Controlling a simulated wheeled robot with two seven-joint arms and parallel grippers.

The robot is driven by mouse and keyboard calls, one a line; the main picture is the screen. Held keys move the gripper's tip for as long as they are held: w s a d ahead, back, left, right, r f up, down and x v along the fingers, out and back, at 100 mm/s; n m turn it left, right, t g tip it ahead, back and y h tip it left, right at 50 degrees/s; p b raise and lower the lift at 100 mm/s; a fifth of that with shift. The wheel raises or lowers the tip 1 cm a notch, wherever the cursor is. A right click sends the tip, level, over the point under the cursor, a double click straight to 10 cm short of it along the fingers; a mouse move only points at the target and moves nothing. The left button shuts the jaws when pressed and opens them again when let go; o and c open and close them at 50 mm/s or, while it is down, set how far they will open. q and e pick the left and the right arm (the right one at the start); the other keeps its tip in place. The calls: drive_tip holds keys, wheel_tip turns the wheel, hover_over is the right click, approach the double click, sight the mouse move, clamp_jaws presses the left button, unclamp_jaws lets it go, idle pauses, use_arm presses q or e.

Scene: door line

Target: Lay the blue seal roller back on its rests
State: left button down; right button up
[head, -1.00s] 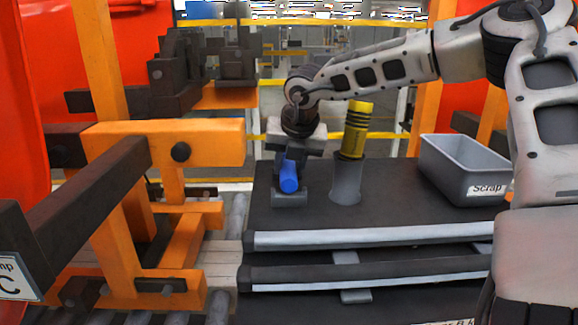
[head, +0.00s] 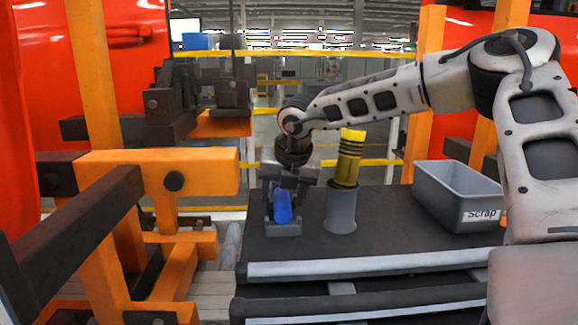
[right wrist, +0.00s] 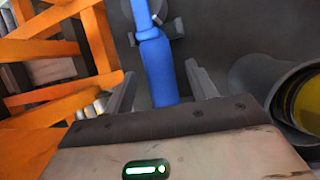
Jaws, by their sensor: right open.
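The blue seal roller (head: 282,207) lies over a small grey rest block (head: 284,230) at the left end of the dark bench. In the right wrist view the roller (right wrist: 155,62) runs away from me, with its narrower far end over a grey rest bracket (right wrist: 167,27). My right gripper (head: 286,190) is open above the roller. In the right wrist view its two fingers (right wrist: 158,92) stand apart, one on each side of the roller, with gaps showing. The roller's near end is hidden by the gripper body. My left gripper is not in view.
A grey cup (head: 341,211) holding a yellow, black-ringed cylinder (head: 350,160) stands close right of the roller. A grey Scrap bin (head: 457,199) is at the bench's right. Orange framing with dark bars (head: 160,172) stands left. Bare bench top lies between cup and bin.

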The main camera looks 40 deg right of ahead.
drive_tip(key=b+v, duration=0.1)
drive_tip(key=v, duration=1.5)
